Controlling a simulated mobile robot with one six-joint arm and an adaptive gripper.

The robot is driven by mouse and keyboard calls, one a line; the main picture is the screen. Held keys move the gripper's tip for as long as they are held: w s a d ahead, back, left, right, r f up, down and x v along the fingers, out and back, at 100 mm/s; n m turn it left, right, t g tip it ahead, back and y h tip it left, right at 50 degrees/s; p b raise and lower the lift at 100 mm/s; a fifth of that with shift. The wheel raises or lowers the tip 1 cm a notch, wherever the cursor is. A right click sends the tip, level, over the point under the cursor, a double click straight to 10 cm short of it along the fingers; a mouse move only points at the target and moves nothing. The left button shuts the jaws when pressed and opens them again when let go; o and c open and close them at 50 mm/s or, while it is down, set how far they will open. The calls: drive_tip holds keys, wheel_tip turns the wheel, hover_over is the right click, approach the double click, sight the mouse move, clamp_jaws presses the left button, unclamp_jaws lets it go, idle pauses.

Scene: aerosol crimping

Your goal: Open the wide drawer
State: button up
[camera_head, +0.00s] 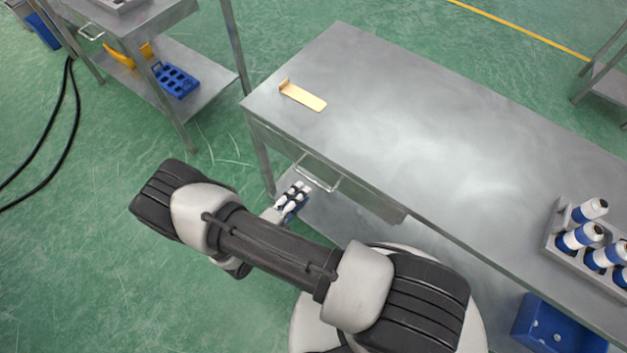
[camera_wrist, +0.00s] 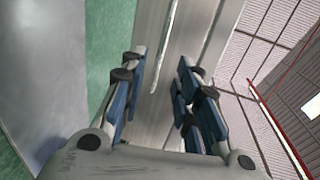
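The wide drawer (camera_head: 368,198) is under the near edge of the metal table, and its front looks flush and shut. Its bar handle (camera_head: 313,181) sticks out from the front. My gripper (camera_head: 295,196) is just below and in front of the handle in the head view. The handle (camera_wrist: 166,50) runs ahead along the drawer front (camera_wrist: 190,40), in line with the gap between the fingers. I cannot tell whether any finger touches it.
The metal table (camera_head: 430,140) carries a gold bracket (camera_head: 303,96) at its far left and a rack (camera_head: 553,235) with several blue-white cans at right. A blue bin (camera_head: 550,328) is below. A metal cart (camera_head: 215,75) stands upper left. The floor in front of the drawer's left is clear.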

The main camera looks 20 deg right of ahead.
sight(314, 180)
drive_tip(key=b+x, duration=0.1)
drive_tip(key=x, duration=0.6)
drive_tip(key=shift+w+d, duration=0.2)
drive_tip(key=shift+d, duration=0.05)
drive_tip(key=shift+c, duration=0.4)
clamp_jaws()
